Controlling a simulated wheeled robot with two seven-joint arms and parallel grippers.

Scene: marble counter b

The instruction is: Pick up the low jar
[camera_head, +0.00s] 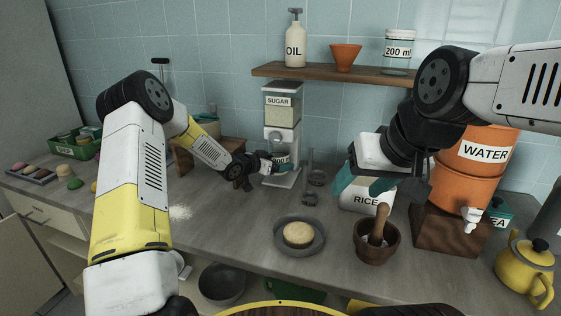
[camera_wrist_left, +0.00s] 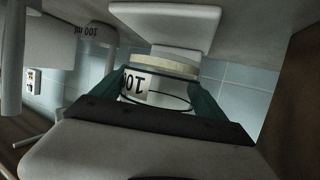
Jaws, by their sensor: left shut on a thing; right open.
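The low jar (camera_head: 281,157) is a small clear jar under the spout of the white sugar dispenser (camera_head: 281,135), largely covered by my gripper in the head view. In the left wrist view, which is upside down, the jar (camera_wrist_left: 165,92) has a white label starting "10" and a pale band at its bottom. My left gripper (camera_head: 280,164) is shut on it, with teal fingers on both sides. The jar is close to the dispenser's white base (camera_wrist_left: 170,25); I cannot tell whether they touch. My right gripper (camera_head: 362,180) is open and empty above the rice container (camera_head: 362,198).
A grey plate (camera_head: 299,248) with a round cake, a brown mortar (camera_head: 376,247) with a pestle and a yellow teapot (camera_head: 525,262) stand in front. An orange water dispenser (camera_head: 480,155) is at right. The wooden shelf (camera_head: 330,73) holds an oil bottle, orange bowl and "200 ml" jar.

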